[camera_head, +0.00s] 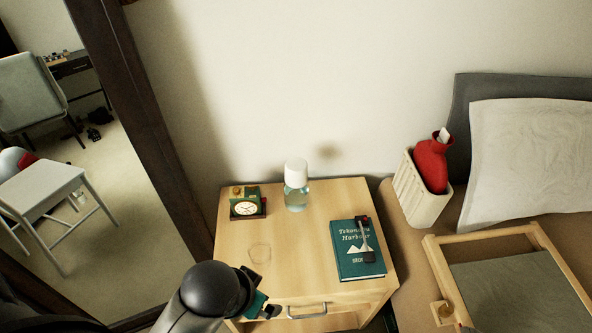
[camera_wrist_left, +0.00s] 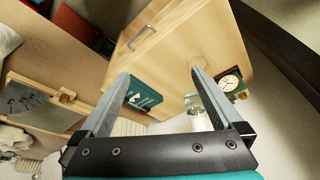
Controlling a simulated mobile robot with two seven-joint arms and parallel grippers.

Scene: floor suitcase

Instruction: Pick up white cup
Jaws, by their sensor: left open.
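The white cup (camera_head: 296,172) sits upside down over the neck of a clear glass carafe (camera_head: 296,198) at the back of the wooden nightstand (camera_head: 225,240). My left gripper (camera_head: 262,293) is at the nightstand's front left, well short of the cup. In the left wrist view its fingers (camera_wrist_left: 160,72) are wide apart with nothing between them. My right gripper is not in view.
A small clock (camera_head: 245,208) stands left of the carafe. A teal book (camera_head: 357,250) with a dark object on it lies on the right. A faint ring-shaped outline (camera_head: 260,253) is near the front. A bed with a cream basket (camera_head: 422,200) and wooden tray (camera_head: 433,265) is right; a dark post (camera_head: 140,110) is left.

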